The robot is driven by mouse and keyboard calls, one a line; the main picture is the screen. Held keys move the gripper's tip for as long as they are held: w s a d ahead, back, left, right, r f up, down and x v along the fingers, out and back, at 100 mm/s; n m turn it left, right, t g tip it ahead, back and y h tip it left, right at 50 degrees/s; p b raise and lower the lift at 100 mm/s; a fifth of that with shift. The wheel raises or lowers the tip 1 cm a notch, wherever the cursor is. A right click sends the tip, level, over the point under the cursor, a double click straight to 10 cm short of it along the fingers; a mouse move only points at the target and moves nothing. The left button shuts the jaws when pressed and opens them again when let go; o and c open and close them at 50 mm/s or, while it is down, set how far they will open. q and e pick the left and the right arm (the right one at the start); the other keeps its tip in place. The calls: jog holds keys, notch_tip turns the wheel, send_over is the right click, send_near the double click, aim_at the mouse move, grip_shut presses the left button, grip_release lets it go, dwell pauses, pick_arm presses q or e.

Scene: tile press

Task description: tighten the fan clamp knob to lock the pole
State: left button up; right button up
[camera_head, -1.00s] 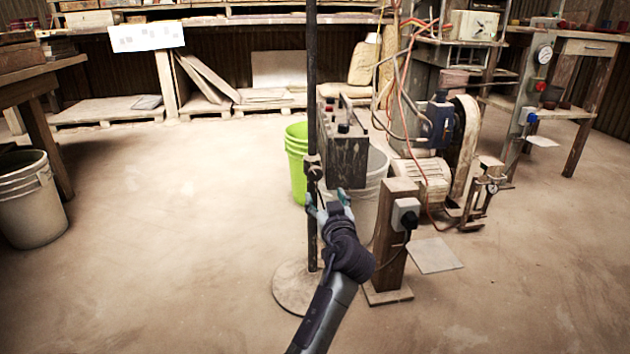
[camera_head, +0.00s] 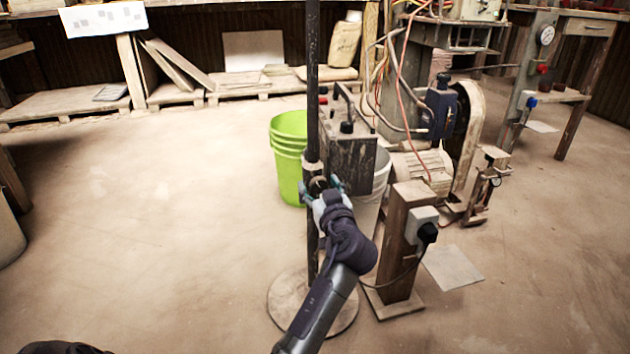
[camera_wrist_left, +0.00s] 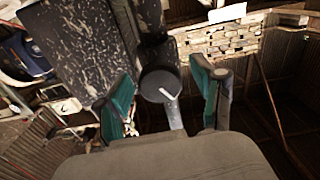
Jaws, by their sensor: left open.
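The fan's dark upright pole (camera_head: 312,90) rises from a round base (camera_head: 285,297). A clamp sits on the pole at mid height, with its dark knob (camera_head: 318,185) on the near side. In the left wrist view the round knob (camera_wrist_left: 156,82) has a pale mark and lies between the two teal fingers. My left gripper (camera_head: 321,190) is open around the knob, with a gap visible on both sides in the left wrist view (camera_wrist_left: 162,95). The gripper partly hides the clamp in the head view. My right gripper is not in view.
A speckled dark control box (camera_head: 352,150) is close behind the pole to the right. A wooden post (camera_head: 402,240) with a grey socket and plug stands right of my left arm. A green bucket (camera_head: 288,150) is behind the pole. The floor to the left is clear.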

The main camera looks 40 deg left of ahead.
pick_arm(q)
jog(key=c, duration=1.1)
jog(key=shift+c, duration=0.2)
